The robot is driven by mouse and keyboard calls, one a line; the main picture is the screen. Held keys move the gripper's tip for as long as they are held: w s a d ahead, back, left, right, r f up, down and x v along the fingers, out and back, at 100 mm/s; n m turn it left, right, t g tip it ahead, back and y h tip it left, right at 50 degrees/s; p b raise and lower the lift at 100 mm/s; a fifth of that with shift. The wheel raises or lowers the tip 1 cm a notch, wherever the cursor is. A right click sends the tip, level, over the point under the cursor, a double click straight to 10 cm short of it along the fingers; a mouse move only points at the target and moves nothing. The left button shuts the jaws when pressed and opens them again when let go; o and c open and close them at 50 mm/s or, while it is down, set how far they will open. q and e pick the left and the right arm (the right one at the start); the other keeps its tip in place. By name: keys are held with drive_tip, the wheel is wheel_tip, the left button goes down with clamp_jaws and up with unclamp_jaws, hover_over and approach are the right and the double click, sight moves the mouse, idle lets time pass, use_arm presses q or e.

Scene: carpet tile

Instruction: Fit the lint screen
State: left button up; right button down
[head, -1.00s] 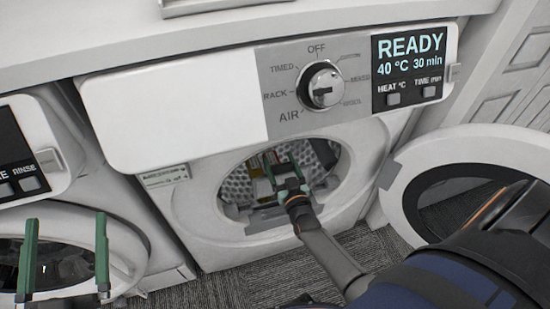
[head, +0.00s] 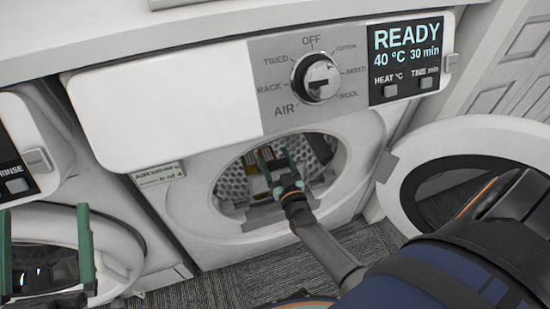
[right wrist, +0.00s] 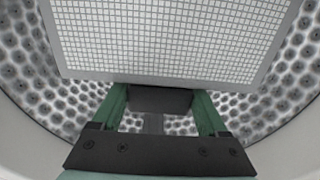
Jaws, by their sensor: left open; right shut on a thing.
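The lint screen (right wrist: 165,40) is a pale fine-mesh panel with a plain light border and a dark grip block (right wrist: 158,99), seen in the right wrist view. My right gripper (right wrist: 160,102) is shut on that block, with a green finger on each side. In the head view my right gripper (head: 274,168) reaches into the round door opening of the dryer (head: 205,225). A grey slot housing (head: 262,215) sits at the opening's lower lip; I cannot tell whether the screen touches it. My left gripper (head: 44,225) is open and empty, in front of the neighbouring machine.
The dryer's round door (head: 398,195) stands open on the right. Its panel has a dial (head: 317,78) and a display (head: 405,45) reading READY, 40 °C, 30 min. A second machine (head: 95,190) stands at left. The perforated drum (right wrist: 45,115) surrounds the screen.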

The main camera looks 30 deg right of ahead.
use_arm(q)
drive_tip(key=s+d+r+m+h+b, duration=0.1)
drive_tip(key=s+r+m+h+b, duration=0.2)
drive_tip(key=s+m+h+b, duration=0.1)
drive_tip(key=shift+s+r+t+h, duration=0.3)
drive_tip(key=shift+s+r+h, duration=0.15)
drive_tip(key=shift+h, duration=0.75)
drive_tip(key=shift+r, duration=0.25)
idle(1.2)
drive_tip(key=shift+s+d+f+m, duration=0.1)
drive_tip(key=shift+f+m, duration=0.1)
drive_tip(key=shift+m, duration=0.1)
